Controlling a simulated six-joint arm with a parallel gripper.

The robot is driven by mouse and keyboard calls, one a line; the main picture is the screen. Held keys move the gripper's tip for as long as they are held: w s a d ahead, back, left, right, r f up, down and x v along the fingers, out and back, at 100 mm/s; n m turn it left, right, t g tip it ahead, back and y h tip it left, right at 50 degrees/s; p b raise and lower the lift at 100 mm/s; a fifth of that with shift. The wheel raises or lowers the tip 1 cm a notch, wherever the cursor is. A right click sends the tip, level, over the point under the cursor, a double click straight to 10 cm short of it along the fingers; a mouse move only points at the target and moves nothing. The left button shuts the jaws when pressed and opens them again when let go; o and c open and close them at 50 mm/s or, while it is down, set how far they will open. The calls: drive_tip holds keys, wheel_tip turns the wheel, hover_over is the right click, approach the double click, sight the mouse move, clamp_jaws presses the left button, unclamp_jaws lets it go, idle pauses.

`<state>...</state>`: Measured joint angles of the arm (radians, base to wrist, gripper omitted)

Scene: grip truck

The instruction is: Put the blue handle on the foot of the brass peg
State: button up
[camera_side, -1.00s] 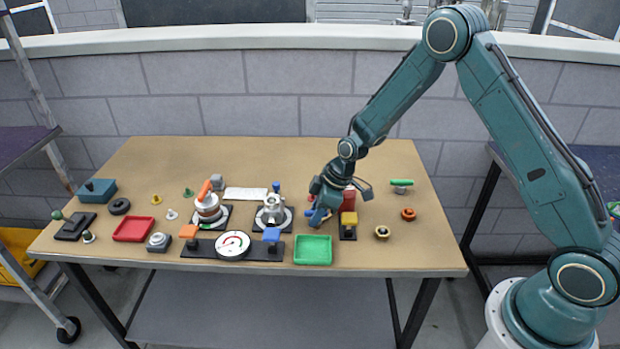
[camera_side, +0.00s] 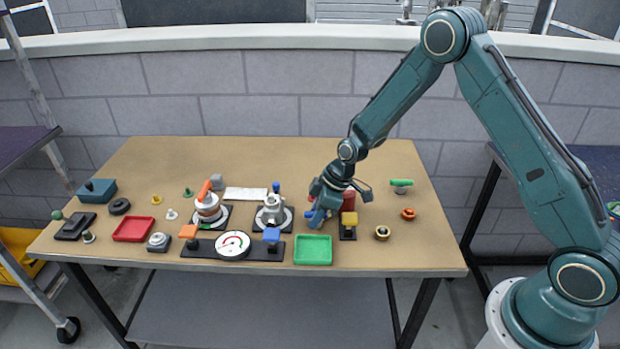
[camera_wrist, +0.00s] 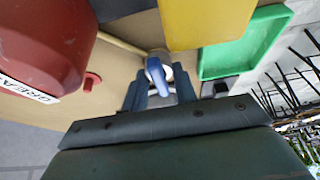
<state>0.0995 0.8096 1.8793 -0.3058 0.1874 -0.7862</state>
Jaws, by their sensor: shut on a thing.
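My gripper (camera_wrist: 158,97) is shut on the blue handle (camera_wrist: 157,74), which sticks out between the fingertips in the wrist view. In the side view my gripper (camera_side: 324,212) is low over the table, just left of the yellow block; the handle is hard to tell from the fingers there. A pale round part lies right behind the handle in the wrist view, and a thin tan rod (camera_wrist: 122,44) runs up to it from the left. I cannot tell whether this rod is the brass peg, or whether the handle touches it. The peg's foot is not clearly visible.
A red can (camera_wrist: 45,45) and a yellow block (camera_wrist: 205,20) stand close to my gripper. A green tray (camera_side: 313,262) is in front, and a dial plate (camera_side: 196,251) is to the left. A green-topped part (camera_side: 402,182) and brass ring (camera_side: 382,232) are right.

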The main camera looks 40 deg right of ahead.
drive_tip(key=o, duration=1.4)
drive_tip(key=shift+o, duration=0.2)
drive_tip(key=shift+r, duration=0.1)
drive_tip(key=shift+r, duration=3.65)
